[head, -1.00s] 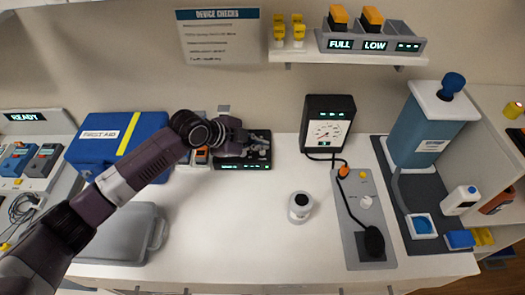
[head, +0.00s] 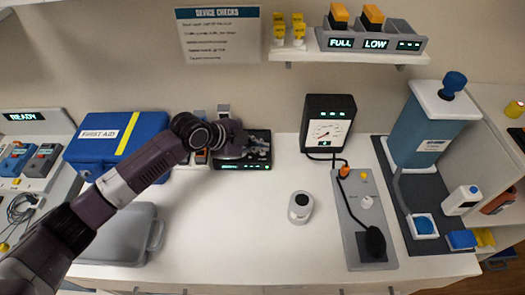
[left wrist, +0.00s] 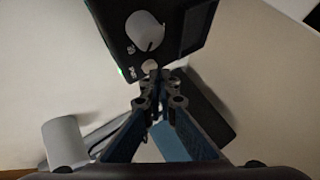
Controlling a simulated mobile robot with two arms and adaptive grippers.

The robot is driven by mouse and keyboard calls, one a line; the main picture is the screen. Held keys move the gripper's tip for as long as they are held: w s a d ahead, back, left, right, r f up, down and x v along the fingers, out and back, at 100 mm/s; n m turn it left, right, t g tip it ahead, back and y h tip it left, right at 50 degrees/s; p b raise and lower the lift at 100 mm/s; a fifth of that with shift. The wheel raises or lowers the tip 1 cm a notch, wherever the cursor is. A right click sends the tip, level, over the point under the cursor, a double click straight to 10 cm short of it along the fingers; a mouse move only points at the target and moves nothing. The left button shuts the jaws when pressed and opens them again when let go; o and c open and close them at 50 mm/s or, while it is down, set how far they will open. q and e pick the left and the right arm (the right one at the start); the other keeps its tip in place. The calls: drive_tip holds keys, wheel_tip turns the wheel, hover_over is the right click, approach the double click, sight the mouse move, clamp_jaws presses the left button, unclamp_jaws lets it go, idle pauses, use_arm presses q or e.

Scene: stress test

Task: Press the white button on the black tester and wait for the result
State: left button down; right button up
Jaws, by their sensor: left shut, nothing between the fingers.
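The black tester (head: 262,135) stands at the back of the white table, partly hidden by my left arm in the head view. Its front edge carries small lit green text, too small to read. In the left wrist view the tester (left wrist: 118,22) shows a large white knob, a dark screen and a small round white button (left wrist: 150,65). My left gripper (left wrist: 160,77) is shut and empty, its fingertips right beside the button; I cannot tell whether they touch it. In the head view the left gripper (head: 240,150) is over the tester. My right gripper is not in view.
A blue first aid case (head: 95,150) and a grey case (head: 120,235) lie to the left. A small white round device (head: 300,206), a dial gauge (head: 327,122) and a grey panel (head: 350,208) stand to the right. The table front centre is clear.

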use_arm(q)
drive_tip(key=shift+f, duration=0.25)
idle(0.4)
drive_tip(key=shift+r+p, duration=0.6)
drive_tip(key=shift+r, duration=0.35)
wheel_tip(320, 180, up, 5)
drive_tip(key=p, duration=0.4)
drive_tip(key=shift+f, duration=0.1)
idle(0.6)
